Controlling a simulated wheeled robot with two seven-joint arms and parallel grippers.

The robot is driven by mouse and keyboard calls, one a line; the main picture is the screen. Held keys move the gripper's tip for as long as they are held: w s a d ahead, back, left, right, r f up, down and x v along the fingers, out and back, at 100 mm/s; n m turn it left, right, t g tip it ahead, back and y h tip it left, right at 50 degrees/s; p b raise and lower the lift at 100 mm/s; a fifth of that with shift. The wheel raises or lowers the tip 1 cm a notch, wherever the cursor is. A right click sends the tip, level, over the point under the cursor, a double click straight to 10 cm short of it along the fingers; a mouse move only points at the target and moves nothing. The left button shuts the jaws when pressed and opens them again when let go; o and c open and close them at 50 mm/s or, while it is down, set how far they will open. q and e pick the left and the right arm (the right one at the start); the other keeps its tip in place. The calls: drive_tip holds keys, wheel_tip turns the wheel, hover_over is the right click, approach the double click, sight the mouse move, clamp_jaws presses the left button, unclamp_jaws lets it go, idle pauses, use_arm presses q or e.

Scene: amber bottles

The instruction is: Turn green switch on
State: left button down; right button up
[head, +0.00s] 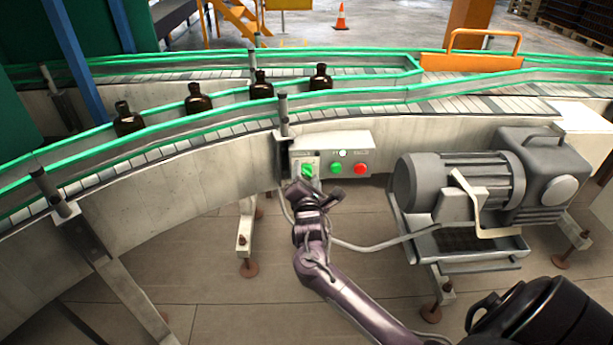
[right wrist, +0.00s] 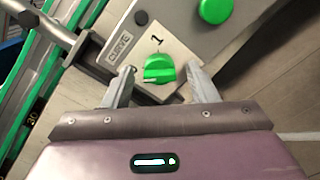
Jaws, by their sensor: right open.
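The green switch (head: 307,171) is a rotary knob on the left end of a grey control box (head: 325,141) mounted on the conveyor's side. In the right wrist view the green switch (right wrist: 159,69) sits on a pale plate marked "1", its grip bar lying roughly across the picture. My right gripper (head: 305,184) is just in front of the switch. In the right wrist view my right gripper (right wrist: 163,78) is open, one finger on each side of the knob, with gaps to it. My left gripper is not in view.
A green button (head: 336,168) and a red button (head: 360,169) sit to the right of the switch. A motor (head: 460,185) stands right of the box. Several amber bottles (head: 199,99) stand on the conveyor. A cable hangs below the box.

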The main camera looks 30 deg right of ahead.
drive_tip(key=c, duration=1)
